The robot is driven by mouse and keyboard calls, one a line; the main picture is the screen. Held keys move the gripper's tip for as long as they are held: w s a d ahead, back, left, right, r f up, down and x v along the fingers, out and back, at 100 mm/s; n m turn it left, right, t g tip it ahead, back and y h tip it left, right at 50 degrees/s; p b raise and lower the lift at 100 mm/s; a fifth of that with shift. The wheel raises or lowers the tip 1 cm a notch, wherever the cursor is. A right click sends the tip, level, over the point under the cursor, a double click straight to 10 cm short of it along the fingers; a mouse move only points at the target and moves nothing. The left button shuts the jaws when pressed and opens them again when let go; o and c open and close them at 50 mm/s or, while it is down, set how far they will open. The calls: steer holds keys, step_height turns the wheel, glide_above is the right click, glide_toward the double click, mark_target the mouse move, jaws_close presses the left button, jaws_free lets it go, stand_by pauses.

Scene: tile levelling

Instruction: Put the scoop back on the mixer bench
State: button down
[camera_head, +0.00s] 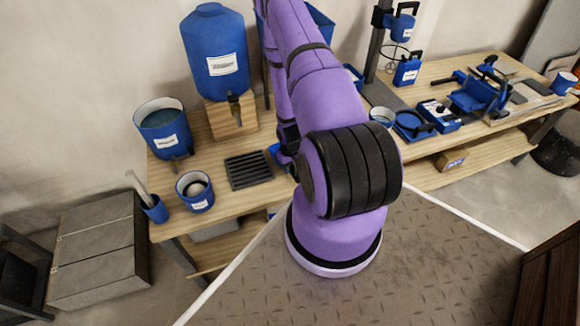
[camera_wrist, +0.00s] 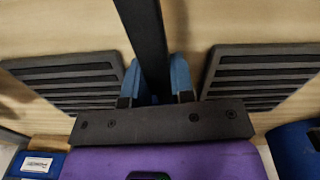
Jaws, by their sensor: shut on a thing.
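My gripper (camera_wrist: 156,85) shows in the wrist view, its two blue fingers shut on a long dark bar (camera_wrist: 143,28). I take the bar to be the scoop's handle; the rest of the scoop cannot be made out. The bar runs up out of the picture, above pale wood. In the head view my purple arm hides most of the gripper, beside the black slatted rack (camera_head: 248,169) on the wooden bench (camera_head: 228,205). Slatted dark racks lie on both sides of the fingers in the wrist view, left (camera_wrist: 70,82) and right (camera_wrist: 262,75).
A blue water tank (camera_head: 214,50) on a wooden block, a large bucket (camera_head: 162,128), a small bucket (camera_head: 195,190) and a blue cup (camera_head: 154,208) stand left. A stand-mounted mixer (camera_head: 403,25) and blue tools (camera_head: 478,95) occupy the right. Bare wood shows in front of the rack.

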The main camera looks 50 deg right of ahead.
steer(key=shift+f, duration=0.45)
steer(key=c, duration=0.9)
jaws_free()
step_height(320, 180, up, 11)
steer(key=shift+f, duration=0.15)
